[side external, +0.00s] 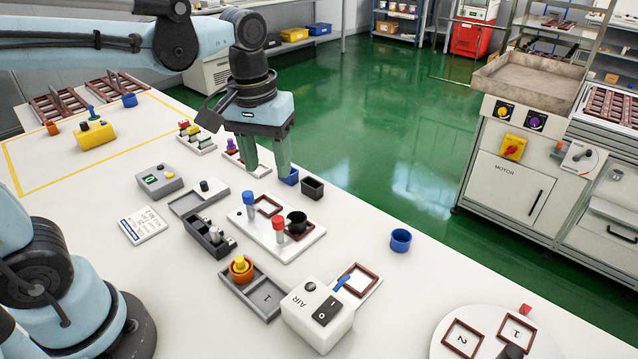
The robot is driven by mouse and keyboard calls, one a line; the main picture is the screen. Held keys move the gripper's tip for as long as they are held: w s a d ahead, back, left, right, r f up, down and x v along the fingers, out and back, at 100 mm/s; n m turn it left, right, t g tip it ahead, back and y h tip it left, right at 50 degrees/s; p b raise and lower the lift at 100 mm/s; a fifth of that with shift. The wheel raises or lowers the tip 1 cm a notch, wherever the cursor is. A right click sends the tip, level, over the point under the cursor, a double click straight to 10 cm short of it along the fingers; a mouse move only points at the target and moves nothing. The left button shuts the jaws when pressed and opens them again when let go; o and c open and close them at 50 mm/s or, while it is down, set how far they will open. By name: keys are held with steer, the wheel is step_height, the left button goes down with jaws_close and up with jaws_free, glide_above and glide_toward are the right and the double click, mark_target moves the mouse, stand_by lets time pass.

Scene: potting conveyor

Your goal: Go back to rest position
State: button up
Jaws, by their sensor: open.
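My gripper (266,158) hangs from the arm with its two green fingers pointing down and apart. It is open, and I see nothing between the fingers. It is above the far edge of the white table (415,300), near a small blue cup (289,177) and a black square pot (313,187). The right finger overlaps the blue cup in the picture; I cannot tell whether they touch. A white board (300,246) with a blue-topped peg (249,203), a red-topped peg (279,229) and a black cup (297,222) lies in front of it.
A white AIR switch box (317,315) stands at the front. A grey tray (262,300) and a grey button box (160,181) are also on the table. A blue ring (400,240) sits near the right edge. The MOTOR cabinet (505,190) stands beyond green floor.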

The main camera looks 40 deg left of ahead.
steer(key=shift+s+a+f+m+t, duration=0.55)
steer(key=shift+s+m+t, duration=0.15)
steer(key=shift+t, duration=0.3)
steer(key=shift+s+a+f+m+t, duration=0.45)
steer(key=shift+s+f+m+t, duration=0.15)
steer(key=shift+m+t, duration=0.35)
steer(key=shift+s+a+f+m+t, duration=0.5)
steer(key=shift+s+m+t, duration=0.15)
steer(key=shift+t, duration=0.4)
